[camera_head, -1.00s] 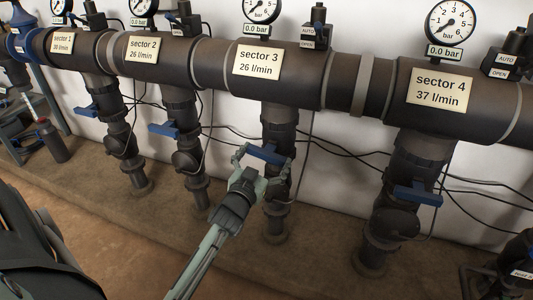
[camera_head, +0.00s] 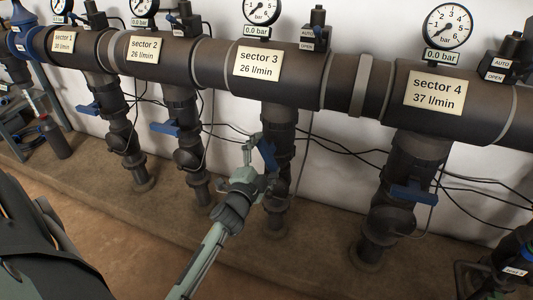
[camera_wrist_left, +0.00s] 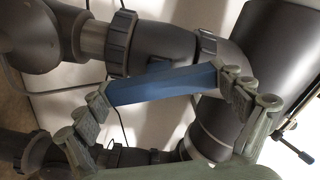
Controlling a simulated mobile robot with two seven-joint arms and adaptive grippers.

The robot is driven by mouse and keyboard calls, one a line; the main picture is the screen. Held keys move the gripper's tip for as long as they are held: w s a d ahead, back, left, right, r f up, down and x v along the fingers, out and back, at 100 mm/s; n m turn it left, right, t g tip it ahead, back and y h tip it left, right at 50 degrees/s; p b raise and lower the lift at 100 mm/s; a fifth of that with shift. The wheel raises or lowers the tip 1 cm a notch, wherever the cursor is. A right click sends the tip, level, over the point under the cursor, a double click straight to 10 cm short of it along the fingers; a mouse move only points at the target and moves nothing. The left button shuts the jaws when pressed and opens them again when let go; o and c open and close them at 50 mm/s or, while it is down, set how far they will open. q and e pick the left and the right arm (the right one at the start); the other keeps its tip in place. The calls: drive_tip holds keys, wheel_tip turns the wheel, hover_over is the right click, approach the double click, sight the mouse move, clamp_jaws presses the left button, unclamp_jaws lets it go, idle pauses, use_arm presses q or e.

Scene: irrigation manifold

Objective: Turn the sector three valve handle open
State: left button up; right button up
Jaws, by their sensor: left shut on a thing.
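The sector three valve handle (camera_head: 267,153) is a blue lever on the vertical pipe below the plate reading "sector 3, 26 l/min" (camera_head: 258,63). In the head view it stands steeply tilted. My left gripper (camera_head: 262,160) is shut on it, partly covering it. In the left wrist view the blue handle (camera_wrist_left: 163,84) spans between the two fingers of my left gripper (camera_wrist_left: 168,100), one at each end. The sector 3 gauge (camera_head: 262,9) has a display reading 0.0 bar. My right gripper is not in view.
Blue handles of sector 2 (camera_head: 165,128), sector 1 (camera_head: 88,109) and sector 4 (camera_head: 413,194) lie roughly level on neighbouring pipes. Thin black cables (camera_head: 340,152) run along the white wall. The brown floor (camera_head: 130,235) in front is clear.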

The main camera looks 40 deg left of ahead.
use_arm(q)
drive_tip(key=m, duration=0.2)
drive_tip(key=shift+m, duration=1.5)
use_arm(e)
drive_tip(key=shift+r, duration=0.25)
use_arm(q)
drive_tip(key=o, duration=0.8)
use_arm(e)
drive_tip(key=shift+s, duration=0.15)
